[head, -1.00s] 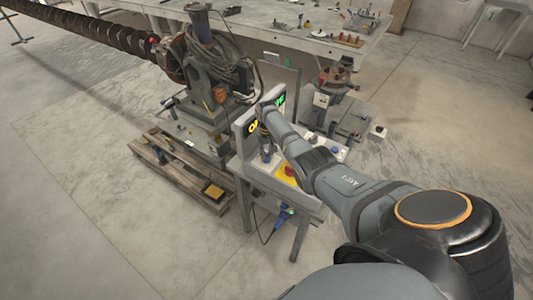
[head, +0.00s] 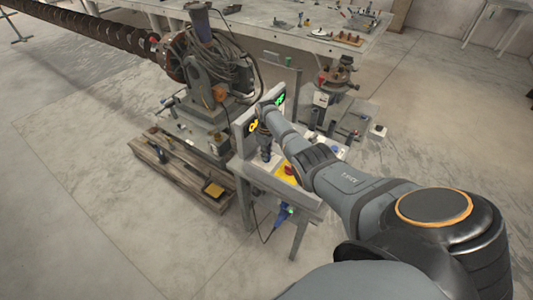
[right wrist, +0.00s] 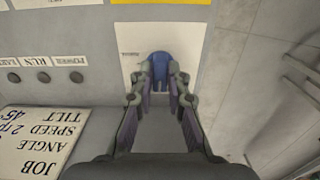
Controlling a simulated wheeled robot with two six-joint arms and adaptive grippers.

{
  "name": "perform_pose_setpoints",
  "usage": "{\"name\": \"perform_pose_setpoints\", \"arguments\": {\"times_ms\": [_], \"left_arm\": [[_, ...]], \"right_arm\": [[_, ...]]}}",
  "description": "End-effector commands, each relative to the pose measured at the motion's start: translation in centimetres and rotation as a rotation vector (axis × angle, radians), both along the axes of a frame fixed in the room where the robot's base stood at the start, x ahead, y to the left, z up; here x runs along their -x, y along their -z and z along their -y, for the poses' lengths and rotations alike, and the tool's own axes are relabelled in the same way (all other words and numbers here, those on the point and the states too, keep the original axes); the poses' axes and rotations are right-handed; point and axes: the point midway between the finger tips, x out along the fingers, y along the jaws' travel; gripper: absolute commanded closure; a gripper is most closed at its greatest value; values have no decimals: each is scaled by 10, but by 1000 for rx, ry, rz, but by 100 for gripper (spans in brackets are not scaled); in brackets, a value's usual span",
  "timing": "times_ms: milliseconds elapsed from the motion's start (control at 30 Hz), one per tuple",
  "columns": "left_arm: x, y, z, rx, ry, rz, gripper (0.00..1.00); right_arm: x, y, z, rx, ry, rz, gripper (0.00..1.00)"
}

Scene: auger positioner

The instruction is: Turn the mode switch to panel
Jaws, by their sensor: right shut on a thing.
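The mode switch is a blue knob (right wrist: 160,68) on a white plate (right wrist: 187,42) of the control panel in the right wrist view. My right gripper (right wrist: 160,82) is shut on this knob, with one finger on each side of it. The small print on the plate is too blurred to read. In the head view my right gripper (head: 266,150) is at the control stand (head: 247,169), and the knob cannot be made out there. My left gripper is not in view.
A job card (right wrist: 42,142) with angle, speed and tilt lines lies left of the gripper. Small round indicators (right wrist: 43,77) sit beside it. The auger (head: 100,33) and a wooden pallet (head: 172,176) are further left.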

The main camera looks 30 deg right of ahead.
Motion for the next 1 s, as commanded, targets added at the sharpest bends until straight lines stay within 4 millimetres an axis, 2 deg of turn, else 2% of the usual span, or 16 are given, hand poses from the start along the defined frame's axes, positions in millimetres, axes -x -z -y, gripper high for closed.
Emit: {"name": "perform_pose_setpoints", "arguments": {"times_ms": [567,600,733,1000], "left_arm": [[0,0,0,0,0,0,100],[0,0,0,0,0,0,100],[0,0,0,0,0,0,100],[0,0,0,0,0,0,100]], "right_arm": [[-1,-1,0,1,-30,4,100],[-1,-1,0,1,-29,4,81],[-1,-1,0,1,-29,3,63],[0,0,0,1,-28,1,62]]}}
